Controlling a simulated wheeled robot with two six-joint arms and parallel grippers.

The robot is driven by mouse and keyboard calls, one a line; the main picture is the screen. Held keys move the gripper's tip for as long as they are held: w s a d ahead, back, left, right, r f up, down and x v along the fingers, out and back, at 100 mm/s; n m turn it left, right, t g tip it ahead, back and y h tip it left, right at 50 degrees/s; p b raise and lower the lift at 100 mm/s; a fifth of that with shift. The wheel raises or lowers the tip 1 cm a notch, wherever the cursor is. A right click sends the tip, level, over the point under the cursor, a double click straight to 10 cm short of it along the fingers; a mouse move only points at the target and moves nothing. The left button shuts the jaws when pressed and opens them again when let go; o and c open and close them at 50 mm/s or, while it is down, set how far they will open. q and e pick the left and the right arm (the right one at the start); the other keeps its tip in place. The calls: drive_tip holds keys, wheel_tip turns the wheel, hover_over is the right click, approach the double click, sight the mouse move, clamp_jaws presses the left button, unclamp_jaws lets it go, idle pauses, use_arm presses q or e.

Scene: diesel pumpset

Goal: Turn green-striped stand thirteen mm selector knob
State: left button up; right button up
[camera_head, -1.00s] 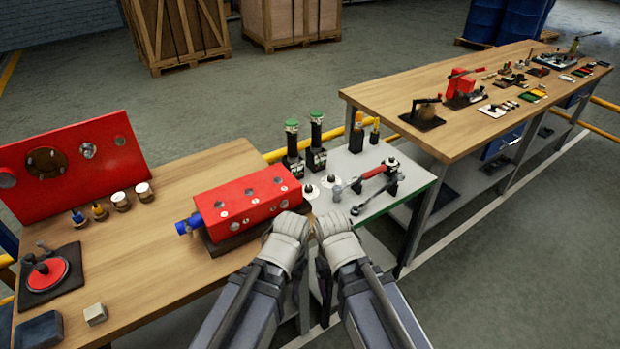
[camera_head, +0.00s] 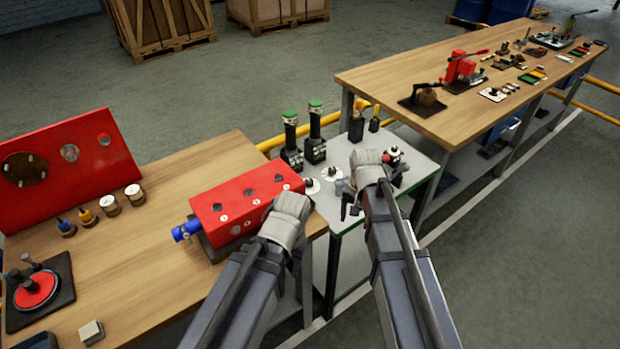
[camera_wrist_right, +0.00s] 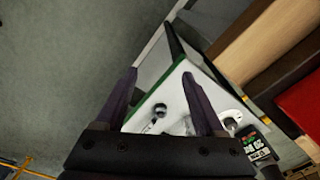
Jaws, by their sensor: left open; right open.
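A grey-topped stand with a green edge (camera_head: 424,178) stands between two wooden tables. Small dark knobs on white round plates (camera_head: 312,186) (camera_head: 332,173) sit on it; they also show in the right wrist view (camera_wrist_right: 159,109). I cannot read any size marking, so which is the thirteen mm knob is unclear. My right gripper (camera_wrist_right: 160,73) is open and empty above the stand; in the head view it covers part of the top. My left gripper (camera_head: 290,215) is by the right end of the red block, its fingers hidden behind the hand.
Two dark posts with green caps (camera_head: 290,140) (camera_head: 315,130) stand at the stand's back left. A red block with a blue end (camera_head: 245,205) lies on the left table (camera_head: 160,270). Small yellow-topped bottles (camera_head: 374,120) stand behind. The right table (camera_head: 420,75) carries several tools.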

drive_tip(key=w+a+m, duration=0.3)
drive_tip(key=w, duration=0.4)
drive_tip(key=w+a+m, duration=0.3)
drive_tip(key=w, duration=0.5)
drive_tip(key=m, duration=0.6)
hover_over(310, 181)
drive_tip(key=shift+s+d, duration=0.15)
drive_tip(key=shift+d, duration=0.2)
drive_tip(key=shift+w+a, duration=0.35)
drive_tip(key=shift+s+f, duration=0.1)
wheel_tip(310, 181, down, 8)
drive_tip(key=b, duration=0.8)
drive_tip(key=shift+c, duration=0.3)
clamp_jaws()
